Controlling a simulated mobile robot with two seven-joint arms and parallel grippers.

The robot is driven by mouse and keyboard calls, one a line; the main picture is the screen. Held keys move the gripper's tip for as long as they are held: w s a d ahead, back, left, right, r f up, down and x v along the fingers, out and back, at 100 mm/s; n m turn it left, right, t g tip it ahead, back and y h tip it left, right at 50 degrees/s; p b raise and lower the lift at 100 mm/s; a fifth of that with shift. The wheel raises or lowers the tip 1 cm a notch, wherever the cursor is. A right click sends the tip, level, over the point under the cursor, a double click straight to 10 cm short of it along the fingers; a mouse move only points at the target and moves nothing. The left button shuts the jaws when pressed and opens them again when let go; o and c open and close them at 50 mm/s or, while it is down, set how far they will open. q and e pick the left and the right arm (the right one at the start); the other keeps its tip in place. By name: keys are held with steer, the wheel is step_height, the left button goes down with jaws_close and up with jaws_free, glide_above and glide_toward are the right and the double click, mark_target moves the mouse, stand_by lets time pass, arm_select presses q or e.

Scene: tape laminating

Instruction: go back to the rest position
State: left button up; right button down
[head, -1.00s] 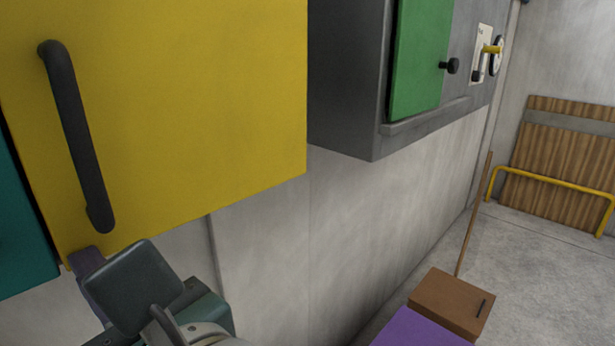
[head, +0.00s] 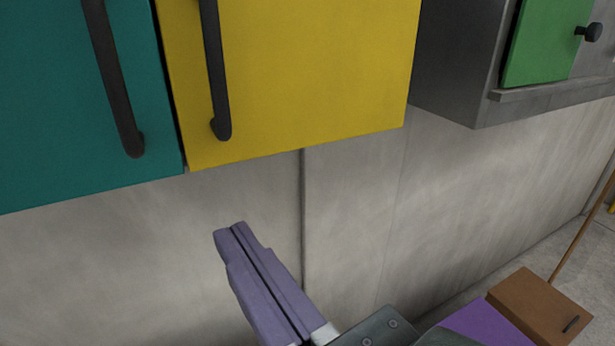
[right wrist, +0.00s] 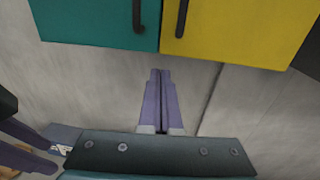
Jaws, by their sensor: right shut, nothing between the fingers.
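My right gripper (head: 230,230) is at the lower middle of the head view, below the yellow cabinet door. Its two purple fingers lie side by side, shut and empty, in front of the bare wall and clear of the doors. In the right wrist view the same fingers (right wrist: 160,75) point up toward the doors, with their tips just below the lower edge. Purple finger-like parts (right wrist: 22,132) at the left edge of that view look like my left gripper; they are cut off, so its state is unclear.
A teal door (head: 70,110) and a yellow door (head: 310,75) with dark handles hang above. A grey cabinet with a green door (head: 545,45) is at upper right. A brown box (head: 535,300) and a purple surface (head: 485,325) are at lower right. The wall below is bare.

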steer(key=s+d+f+n+g+h+p, duration=0.1)
steer(key=s+d+n+g+h+p, duration=0.1)
steer(key=d+n, duration=0.6)
steer(key=s+d+f+n+g+h+p, duration=0.2)
steer(key=s+d+n+g+h, duration=0.3)
steer(key=d+n, duration=0.3)
steer(key=s+d+f+n+g+h+p, duration=0.2)
steer(key=s+d+n, duration=0.3)
steer(key=n, duration=0.9)
steer(key=d+g+h+p, duration=0.1)
steer(key=d, duration=0.1)
steer(key=shift+s+d+g, duration=0.25)
steer(key=shift+d+g, duration=0.15)
